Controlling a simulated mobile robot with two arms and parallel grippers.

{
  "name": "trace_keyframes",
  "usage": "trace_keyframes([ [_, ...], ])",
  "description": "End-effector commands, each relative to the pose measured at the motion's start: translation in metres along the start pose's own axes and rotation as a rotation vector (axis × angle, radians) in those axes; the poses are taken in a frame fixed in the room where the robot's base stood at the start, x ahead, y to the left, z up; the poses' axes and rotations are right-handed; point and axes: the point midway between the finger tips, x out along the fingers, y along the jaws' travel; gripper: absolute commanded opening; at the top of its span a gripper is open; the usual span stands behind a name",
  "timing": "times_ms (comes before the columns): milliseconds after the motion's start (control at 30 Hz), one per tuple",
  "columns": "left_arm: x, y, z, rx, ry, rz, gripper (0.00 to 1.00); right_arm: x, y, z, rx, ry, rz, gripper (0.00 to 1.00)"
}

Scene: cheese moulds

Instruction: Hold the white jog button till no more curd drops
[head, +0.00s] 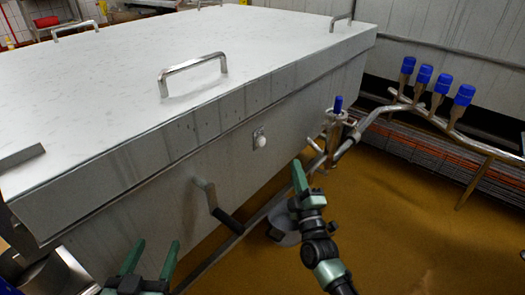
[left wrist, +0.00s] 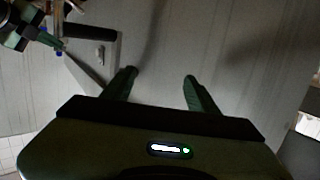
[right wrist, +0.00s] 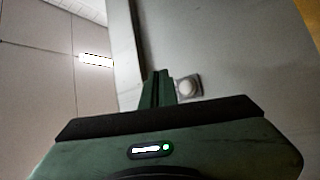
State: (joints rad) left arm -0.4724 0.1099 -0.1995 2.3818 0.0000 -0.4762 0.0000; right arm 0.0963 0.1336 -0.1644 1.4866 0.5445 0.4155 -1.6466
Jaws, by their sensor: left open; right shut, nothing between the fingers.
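The white jog button (head: 260,140) is a round knob on a small square plate on the side of the steel vat (head: 180,160). It also shows in the right wrist view (right wrist: 187,86), just right of the fingertips. My right gripper (head: 298,165) is shut and empty, in front of the vat side. In the head view its tip is lower and to the right of the button, apart from it in the picture. My left gripper (head: 157,244) is open and empty, low at the vat's near side. No falling curd shows in these frames.
A crank with a black handle (head: 226,219) sticks out of the vat side between my grippers. A pipe with several blue-handled valves (head: 423,75) runs along the right. Metal handles (head: 193,73) stand on the vat top.

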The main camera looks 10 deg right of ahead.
Motion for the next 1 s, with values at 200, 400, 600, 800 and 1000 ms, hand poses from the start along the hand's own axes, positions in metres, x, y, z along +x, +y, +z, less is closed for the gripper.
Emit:
trace_keyframes([
  [200,-0.009,0.000,-0.018,0.000,0.049,0.001,0.59,0.006,0.017,-0.003,-0.039,0.006,0.064,0.00],
  [400,-0.009,0.000,-0.019,0.000,0.049,0.001,0.59,0.006,0.018,-0.003,-0.039,0.006,0.064,0.00],
  [600,-0.008,0.001,-0.022,0.000,0.067,0.002,0.59,0.007,0.016,-0.004,-0.038,0.005,0.063,0.00],
  [800,-0.008,0.004,-0.043,-0.002,0.182,0.009,0.59,0.014,0.011,-0.008,-0.036,0.005,0.064,0.00],
  [1000,-0.013,0.008,-0.072,-0.006,0.339,0.017,0.59,0.023,0.004,-0.014,-0.035,0.006,0.064,0.00],
])
